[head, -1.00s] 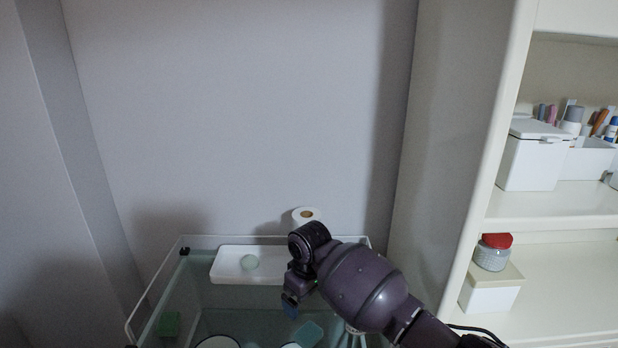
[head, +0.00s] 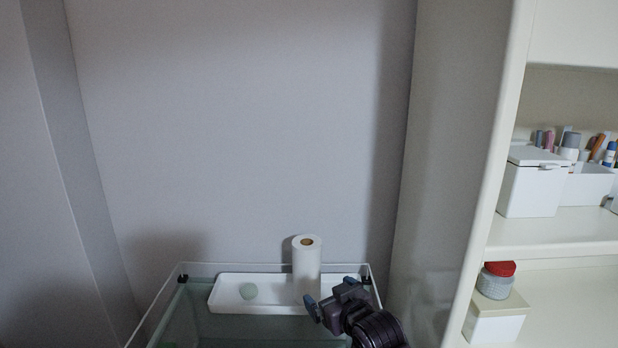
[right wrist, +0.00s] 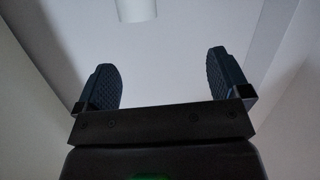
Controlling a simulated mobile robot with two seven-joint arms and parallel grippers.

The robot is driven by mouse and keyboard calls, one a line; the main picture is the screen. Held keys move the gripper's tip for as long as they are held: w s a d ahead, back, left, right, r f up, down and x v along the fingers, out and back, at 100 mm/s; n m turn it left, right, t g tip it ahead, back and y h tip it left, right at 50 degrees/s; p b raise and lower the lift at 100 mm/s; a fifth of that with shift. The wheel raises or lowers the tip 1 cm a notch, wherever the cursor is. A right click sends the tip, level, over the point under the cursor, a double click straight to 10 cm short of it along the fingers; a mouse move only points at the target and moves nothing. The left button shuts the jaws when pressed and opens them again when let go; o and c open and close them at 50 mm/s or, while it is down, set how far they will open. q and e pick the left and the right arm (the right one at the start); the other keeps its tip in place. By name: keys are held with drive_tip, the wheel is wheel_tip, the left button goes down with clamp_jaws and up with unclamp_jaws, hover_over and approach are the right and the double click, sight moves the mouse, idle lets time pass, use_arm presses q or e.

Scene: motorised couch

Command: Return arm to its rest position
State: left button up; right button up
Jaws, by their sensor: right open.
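My right gripper (head: 330,303) is low in the head view, in front of the white tray's right end. In the right wrist view my right gripper (right wrist: 160,85) shows two dark ridged fingers spread wide apart with nothing between them. Most of my right arm is below the head view's lower edge. My left gripper is not in view.
Open wall space lies above the cart.

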drive_tip(key=s+d+f+m+h, duration=0.1)
drive_tip(key=s+d+f+h, duration=0.1)
drive_tip(key=s+d+f, duration=0.5)
drive_tip(key=s+d+f+m+g+h, duration=0.1)
drive_tip(key=s+d+f, duration=0.6)
drive_tip(key=s, duration=0.7)
drive_tip(key=s+d+f+m+g+h, duration=0.1)
drive_tip(key=s+d+f+m+h, duration=0.2)
drive_tip(key=s+d+f, duration=0.4)
drive_tip(key=s+d, duration=0.2)
drive_tip(key=s, duration=0.2)
drive_tip(key=shift+f+h, duration=0.3)
drive_tip(key=shift+h, duration=0.1)
drive_tip(key=shift+s, duration=0.1)
